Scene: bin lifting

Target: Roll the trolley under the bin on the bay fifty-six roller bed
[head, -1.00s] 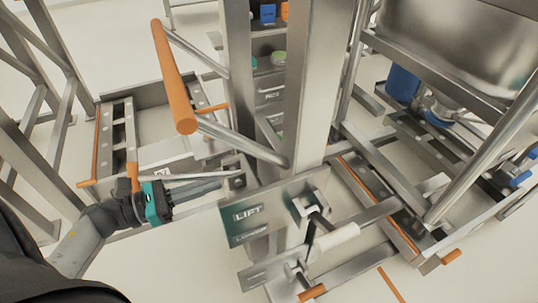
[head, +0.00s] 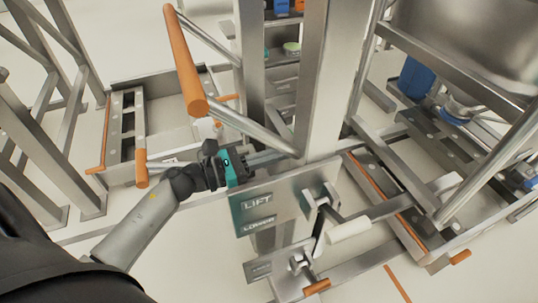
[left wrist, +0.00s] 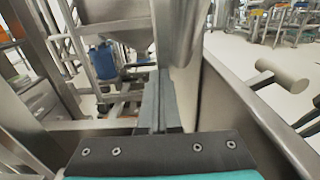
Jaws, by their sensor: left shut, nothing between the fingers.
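The trolley has a tall steel column (head: 327,80), an orange push handle (head: 185,65) and a plate marked LIFT (head: 268,206). A crank with a white grip (head: 348,231) sticks out beside the plate. The steel bin (head: 465,40) is at the upper right, right of the column; it also shows at the upper left in the left wrist view (left wrist: 112,25). My left gripper (head: 278,157) is shut and empty, close to the column's left side, just above the LIFT plate. I cannot tell whether it touches. My right gripper is not in view.
A low steel frame with orange-edged rails (head: 385,195) lies right of the column, under the bin's stand. Another low frame (head: 130,125) lies at the left beside steel uprights (head: 70,70). A blue container (head: 415,78) is below the bin. Pale floor is open at lower left.

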